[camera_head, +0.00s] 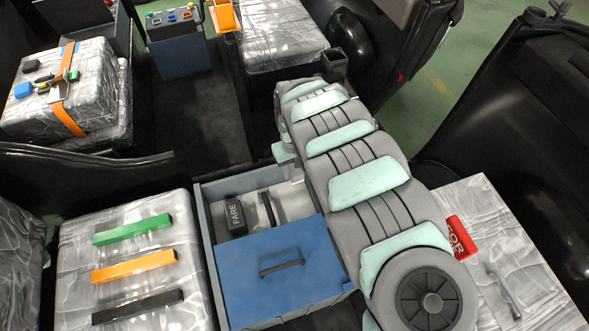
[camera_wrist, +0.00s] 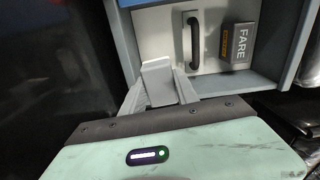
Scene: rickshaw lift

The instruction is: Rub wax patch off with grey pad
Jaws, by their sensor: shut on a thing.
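My gripper (camera_wrist: 160,92) is shut on a light grey block, the grey pad (camera_wrist: 157,70), in the wrist view. The pad stands out past the fingertips, over the near edge of an open compartment with a pale floor (camera_wrist: 174,22). I cannot tell whether it touches that floor. In the head view my arm hides most of the gripper and the pad, at the upper right corner of the grey box (camera_head: 208,240). I cannot make out a distinct wax patch in either view.
A dark handle (camera_wrist: 195,38) and a FARE block (camera_wrist: 240,45) are in the compartment. A blue lid (camera_head: 275,290) with a handle covers the box's near part. Green (camera_head: 132,230), orange (camera_head: 134,266) and black bars (camera_head: 137,307) lie on the left seat. A red block (camera_head: 461,238) lies right.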

